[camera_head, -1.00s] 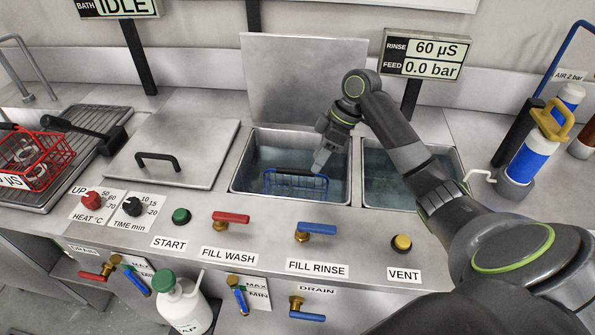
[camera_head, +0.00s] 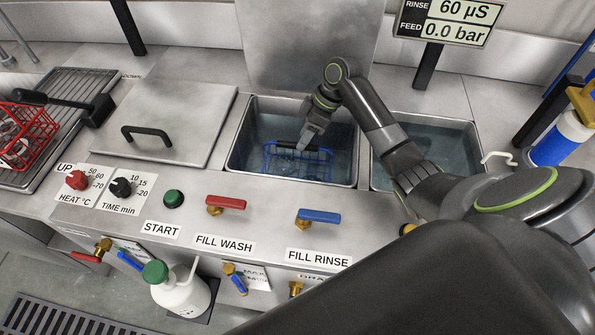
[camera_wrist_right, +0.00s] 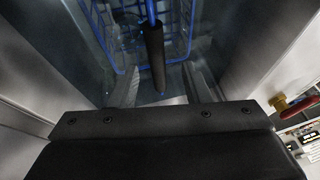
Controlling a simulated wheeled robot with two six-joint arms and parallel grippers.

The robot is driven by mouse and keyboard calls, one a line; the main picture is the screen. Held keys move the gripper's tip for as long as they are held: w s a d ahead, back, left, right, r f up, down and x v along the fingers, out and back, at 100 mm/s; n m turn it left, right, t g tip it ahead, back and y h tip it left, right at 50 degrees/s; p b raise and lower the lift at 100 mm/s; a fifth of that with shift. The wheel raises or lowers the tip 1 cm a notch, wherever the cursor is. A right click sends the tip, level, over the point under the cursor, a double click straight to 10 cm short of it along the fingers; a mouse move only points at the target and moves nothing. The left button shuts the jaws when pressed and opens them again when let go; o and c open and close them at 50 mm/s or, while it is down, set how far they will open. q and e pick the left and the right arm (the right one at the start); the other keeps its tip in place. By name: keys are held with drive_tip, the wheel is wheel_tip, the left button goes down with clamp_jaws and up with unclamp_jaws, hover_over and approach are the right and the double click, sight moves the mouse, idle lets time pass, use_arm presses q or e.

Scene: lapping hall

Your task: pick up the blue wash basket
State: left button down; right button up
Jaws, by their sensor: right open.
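The blue wash basket (camera_head: 312,166) is a wire basket with a dark grip on its handle, standing in the water of the left open basin (camera_head: 238,150). My right gripper (camera_head: 304,143) reaches down into this basin at the basket's handle. In the right wrist view the basket (camera_wrist_right: 122,22) is at the top, and its dark handle grip (camera_wrist_right: 154,52) runs between the two fingers of my right gripper (camera_wrist_right: 163,90). The jaws are open, with a gap at each side of the grip. My left gripper is not in view.
A second basin with water (camera_head: 440,146) lies to the right, partly behind my right arm. A metal lid (camera_head: 185,115) with a black handle lies to the left. A red basket (camera_head: 28,138) stands on the left drainboard. An upright panel (camera_head: 310,45) stands behind the basin.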

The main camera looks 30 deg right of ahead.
drive_tip(key=x, duration=0.6)
drive_tip(key=shift+w+a+f, duration=0.1)
drive_tip(key=shift+w+a, duration=0.05)
drive_tip(key=shift+w, duration=0.1)
drive_tip(key=shift+f, duration=0.1)
drive_tip(key=shift+f, duration=0.25)
idle(0.4)
drive_tip(key=shift+c, duration=0.4)
clamp_jaws()
drive_tip(key=shift+r, duration=0.1)
